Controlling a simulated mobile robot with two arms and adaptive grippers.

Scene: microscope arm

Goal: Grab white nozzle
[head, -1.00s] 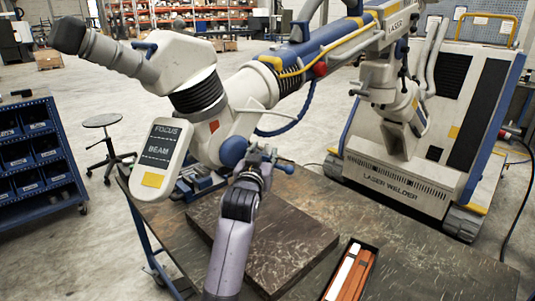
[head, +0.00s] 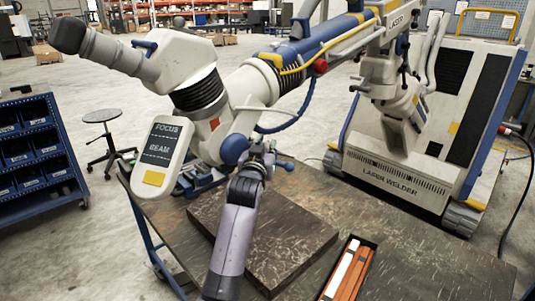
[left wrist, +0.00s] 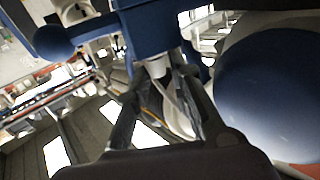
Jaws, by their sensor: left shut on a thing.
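The large white microscope-style laser arm (head: 215,130) reaches over the table from the upper right. My left gripper (head: 261,153) is up against its underside, beside the blue ball knob (head: 234,149). In the left wrist view, my left gripper (left wrist: 157,75) has its two dark fingers closed in around a small pale nozzle (left wrist: 155,67) under a blue block (left wrist: 150,28). The gripper is shut on this nozzle. In the head view the nozzle is hidden behind the gripper. My right gripper is not in view.
A white control panel (head: 160,152) marked FOCUS and BEAM hangs left of my gripper. A dark slab (head: 265,235) and a black tray (head: 346,270) with orange and white bars lie on the table. The laser welder cabinet (head: 430,130) stands behind at right.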

